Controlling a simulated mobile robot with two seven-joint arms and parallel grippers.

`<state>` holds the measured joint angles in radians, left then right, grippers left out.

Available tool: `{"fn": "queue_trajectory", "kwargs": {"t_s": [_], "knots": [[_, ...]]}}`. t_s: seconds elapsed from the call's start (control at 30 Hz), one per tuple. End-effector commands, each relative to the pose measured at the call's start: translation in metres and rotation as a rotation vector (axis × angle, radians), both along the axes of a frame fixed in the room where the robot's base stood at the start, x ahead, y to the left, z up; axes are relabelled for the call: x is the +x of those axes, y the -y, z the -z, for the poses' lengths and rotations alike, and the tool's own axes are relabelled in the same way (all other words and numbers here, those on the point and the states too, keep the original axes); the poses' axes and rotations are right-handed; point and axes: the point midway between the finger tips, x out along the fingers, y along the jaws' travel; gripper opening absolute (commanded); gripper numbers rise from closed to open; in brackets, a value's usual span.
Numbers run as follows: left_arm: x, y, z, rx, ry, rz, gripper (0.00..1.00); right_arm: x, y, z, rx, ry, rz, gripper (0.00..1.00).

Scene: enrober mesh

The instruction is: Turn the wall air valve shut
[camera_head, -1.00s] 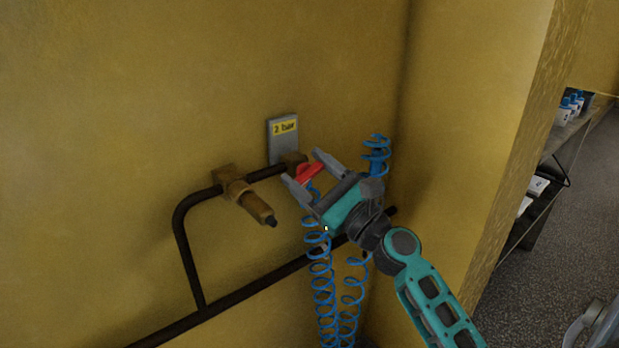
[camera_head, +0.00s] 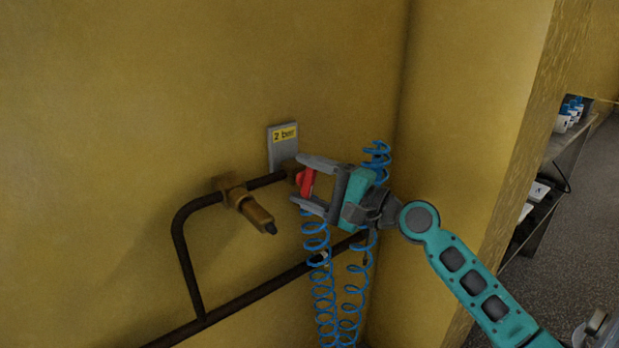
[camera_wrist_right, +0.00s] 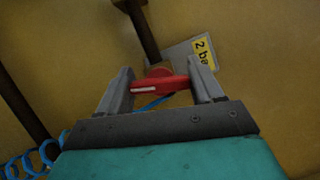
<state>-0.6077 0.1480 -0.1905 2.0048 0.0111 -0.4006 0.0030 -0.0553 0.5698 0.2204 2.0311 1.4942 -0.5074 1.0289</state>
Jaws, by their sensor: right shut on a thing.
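The wall air valve's red handle (camera_head: 307,184) is at the right end of the dark upper pipe, below a grey plate marked "2 bar" (camera_head: 283,146). My right gripper (camera_head: 306,182) reaches in from the right with one finger above the handle and one below it. It is shut on the handle, which stands nearly upright in the head view. In the right wrist view the red handle (camera_wrist_right: 160,86) lies crosswise between the two grey fingers. The brass valve body is mostly hidden behind the fingers. My left gripper is not in view.
A brass fitting (camera_head: 249,207) sticks out from the pipe to the left of the valve. Blue coiled hoses (camera_head: 322,270) hang below and behind my right gripper. A dark lower pipe (camera_head: 265,293) runs along the wall. A wall corner is close on the right.

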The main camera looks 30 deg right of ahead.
Motion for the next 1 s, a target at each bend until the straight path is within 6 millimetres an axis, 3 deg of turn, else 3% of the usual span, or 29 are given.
{"fn": "queue_trajectory", "kwargs": {"t_s": [0.4,1.0], "knots": [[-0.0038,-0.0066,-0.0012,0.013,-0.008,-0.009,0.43,-0.0011,-0.0035,0.0029,-0.213,0.009,-0.01,0.35],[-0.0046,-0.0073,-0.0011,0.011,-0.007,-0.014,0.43,-0.0014,-0.0041,0.0056,-0.246,0.008,-0.011,0.35]]}}
